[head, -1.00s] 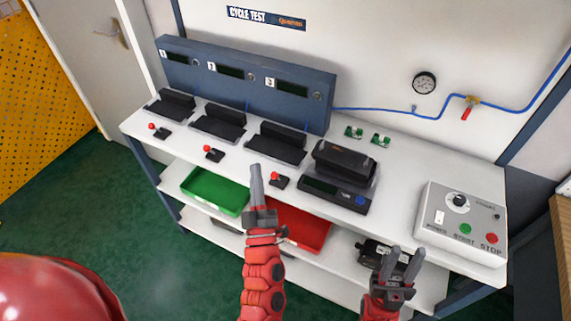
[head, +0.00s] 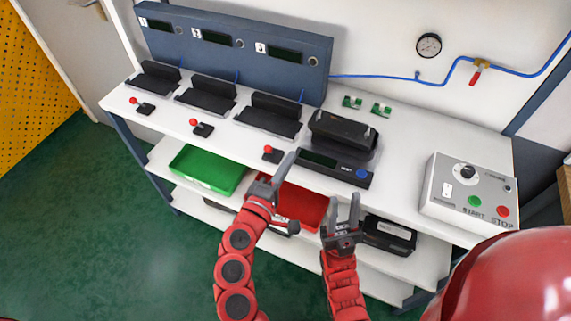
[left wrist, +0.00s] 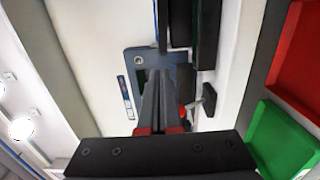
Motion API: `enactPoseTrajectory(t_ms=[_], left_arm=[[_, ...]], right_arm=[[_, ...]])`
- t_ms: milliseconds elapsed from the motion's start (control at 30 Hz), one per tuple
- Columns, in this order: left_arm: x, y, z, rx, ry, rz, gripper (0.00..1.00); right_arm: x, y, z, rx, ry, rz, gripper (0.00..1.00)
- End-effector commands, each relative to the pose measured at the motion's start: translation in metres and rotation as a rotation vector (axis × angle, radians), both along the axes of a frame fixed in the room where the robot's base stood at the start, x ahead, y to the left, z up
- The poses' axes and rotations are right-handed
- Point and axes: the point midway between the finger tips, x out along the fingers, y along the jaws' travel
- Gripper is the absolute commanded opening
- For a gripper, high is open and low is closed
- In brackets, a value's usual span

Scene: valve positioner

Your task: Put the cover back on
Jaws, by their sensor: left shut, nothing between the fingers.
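A black device (head: 343,133) with a rounded black top sits on the bench, on or behind a low display unit (head: 335,168). A black box-like part (head: 389,233) with a pale label lies on the shelf below; I cannot tell which piece is the cover. My left gripper (head: 285,166) is shut and empty at the bench's front edge, left of the display unit. It also shows in the left wrist view (left wrist: 158,100), fingers together. My right gripper (head: 343,208) is open and empty, in front of the shelf between the red tray and the black box-like part.
A green tray (head: 207,168) and a red tray (head: 300,207) stand on the shelf. Several black stands and small red-knobbed joysticks (head: 272,153) line the bench. A grey control box (head: 468,195) stands at right. Bench space between it and the display unit is clear.

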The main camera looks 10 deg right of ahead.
Motion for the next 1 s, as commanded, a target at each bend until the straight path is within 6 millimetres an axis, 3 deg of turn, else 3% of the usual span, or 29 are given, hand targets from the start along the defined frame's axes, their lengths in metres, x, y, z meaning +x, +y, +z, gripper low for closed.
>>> enactPoseTrajectory(t_ms=[367, 600, 1000], left_arm=[[0.058, -0.041, 0.003, 0.004, -0.002, 0.002, 0.0], [0.06, -0.073, 0.001, 0.003, 0.002, 0.0, 0.0], [0.061, -0.079, 0.0, 0.003, 0.0, 0.003, 0.0]], right_arm=[[0.0, 0.0, 0.012, 0.0, -0.001, 0.0, 0.37], [0.0, 0.0, 0.021, 0.0, -0.001, 0.0, 0.37], [0.0, 0.0, 0.022, 0.0, -0.001, 0.0, 0.37]])
